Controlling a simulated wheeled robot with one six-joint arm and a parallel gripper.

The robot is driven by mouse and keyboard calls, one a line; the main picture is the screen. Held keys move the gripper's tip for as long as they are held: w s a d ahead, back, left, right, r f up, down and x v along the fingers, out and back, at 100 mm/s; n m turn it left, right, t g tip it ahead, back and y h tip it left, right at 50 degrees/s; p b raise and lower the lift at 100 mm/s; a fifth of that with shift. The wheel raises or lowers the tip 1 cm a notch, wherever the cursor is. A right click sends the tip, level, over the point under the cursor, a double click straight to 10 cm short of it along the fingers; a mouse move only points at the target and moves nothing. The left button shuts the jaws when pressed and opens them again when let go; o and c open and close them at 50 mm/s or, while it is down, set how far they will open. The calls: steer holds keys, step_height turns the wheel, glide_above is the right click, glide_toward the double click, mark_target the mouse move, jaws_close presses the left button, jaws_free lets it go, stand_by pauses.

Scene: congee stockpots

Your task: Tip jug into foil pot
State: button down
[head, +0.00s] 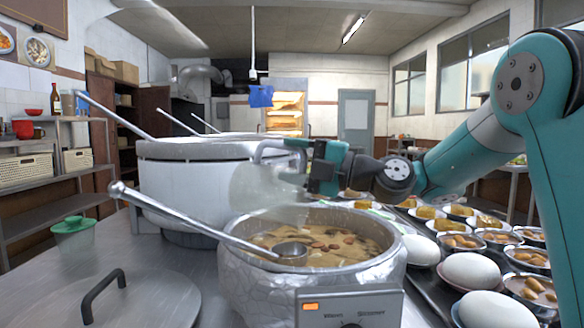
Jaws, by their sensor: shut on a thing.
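The foil pot (250,292) stands in front, wrapped in crinkled silver, with brown broth and pieces inside. A metal ladle (190,222) rests in it, its handle leaning out over the left rim. My gripper (312,170) is above the pot's back rim, shut on a pale, see-through jug (262,188). The jug hangs over the back of the pot and looks tilted to the left. Its outline is faint against the white pot, so its contents and exact lip position are unclear. No stream of liquid is clearly visible.
A large white stockpot (190,185) stands behind the jug on the left. A control box (348,308) fronts the foil pot. A round lid (150,305) and a green-lidded tub (72,238) are at left. White eggs (472,270) and several small bowls (530,258) crowd the right.

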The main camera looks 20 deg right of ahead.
steer(key=shift+s+d+r+t+y+b, duration=0.1)
steer(key=shift+s+d+t+y+b, duration=0.2)
steer(key=shift+b, duration=1.4)
steer(key=shift+a, duration=0.1)
stand_by(0.9)
steer(key=w+a+r+g+h+p, duration=0.1)
steer(key=w+a+g+h+p, duration=0.1)
steer(key=p, duration=0.3)
steer(key=w+a+r+g+h+p, duration=0.2)
steer(key=a+h+p, duration=0.1)
steer(key=p, duration=0.3)
steer(key=w+a+r+g+h+p, duration=0.1)
steer(key=w+a+g+h+p, duration=0.1)
steer(key=p, duration=0.3)
steer(key=shift+w+a+r+g+h, duration=0.2)
steer(key=shift+w+a+g+h, duration=0.1)
steer(key=shift+a+h, duration=0.25)
steer(key=shift+w+a+f+g+h+p, duration=0.4)
steer(key=shift+g+h+p, duration=0.8)
steer(key=shift+p, duration=1.85)
steer(key=shift+w+a+f+g+h+p, duration=0.4)
steer(key=shift+g+h+p, duration=0.7)
steer(key=shift+p, duration=1.9)
steer(key=shift+w+a+f+g+h+p, duration=0.15)
steer(key=shift+w+a+g+h+p, duration=0.55)
steer(key=shift+h+p, duration=1.6)
steer(key=shift+s+d+y+p, duration=0.1)
steer(key=shift+s+y+p, duration=0.15)
steer(key=shift+y+p, duration=0.5)
